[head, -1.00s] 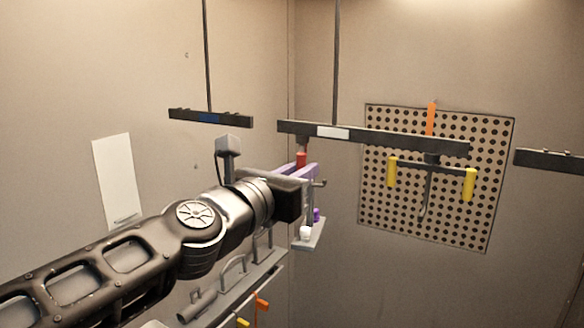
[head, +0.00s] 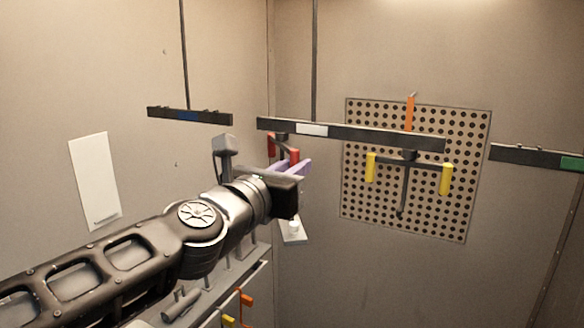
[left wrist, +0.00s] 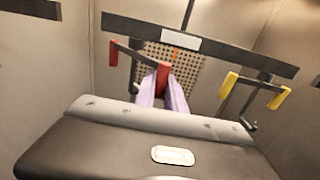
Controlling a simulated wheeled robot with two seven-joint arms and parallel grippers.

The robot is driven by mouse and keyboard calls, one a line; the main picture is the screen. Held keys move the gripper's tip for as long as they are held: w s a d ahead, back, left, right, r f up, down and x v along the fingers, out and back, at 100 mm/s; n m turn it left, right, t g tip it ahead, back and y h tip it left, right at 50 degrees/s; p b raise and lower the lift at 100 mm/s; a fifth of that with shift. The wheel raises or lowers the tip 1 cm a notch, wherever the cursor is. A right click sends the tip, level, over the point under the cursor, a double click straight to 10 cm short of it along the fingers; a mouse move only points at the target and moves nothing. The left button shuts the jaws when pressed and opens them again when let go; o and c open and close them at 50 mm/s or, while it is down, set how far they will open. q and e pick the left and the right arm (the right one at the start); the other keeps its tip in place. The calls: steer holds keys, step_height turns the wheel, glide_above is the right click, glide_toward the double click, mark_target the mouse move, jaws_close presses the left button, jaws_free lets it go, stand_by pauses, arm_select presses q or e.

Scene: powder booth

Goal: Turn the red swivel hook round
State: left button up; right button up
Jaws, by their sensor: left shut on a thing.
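The red swivel hook (head: 271,148) hangs under the near end of the dark overhead bar (head: 375,136). It has a dark crosspiece and two red ends. My left gripper (head: 303,169), with purple fingers, is at the red end on the right. In the left wrist view the purple fingers (left wrist: 162,95) are shut on that red end (left wrist: 163,76). The other red end (left wrist: 113,53) is free, to the left. The wrist housing hides the lower part of the hook. My right gripper is in neither view.
A yellow-ended hook (head: 445,179) hangs from the same bar, in front of a perforated panel (head: 465,205). Other bars hang at left (head: 160,113) and right (head: 520,154). A small ledge with a white item (head: 294,228) is below the gripper. A rack (head: 200,300) stands lower down.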

arm_select(q)
steer(key=shift+w+d, duration=0.5)
steer(key=shift+d, duration=0.2)
steer(key=shift+w+d, duration=0.1)
steer(key=shift+w, duration=0.05)
steer(key=shift+c, duration=0.2)
steer(key=shift+o, duration=0.2)
steer(key=shift+p+x, duration=0.4)
steer(key=shift+x, duration=0.6)
steer(key=o, duration=0.8)
steer(key=shift+d, duration=0.1)
steer(key=shift+c, duration=0.2)
steer(key=v, duration=0.9)
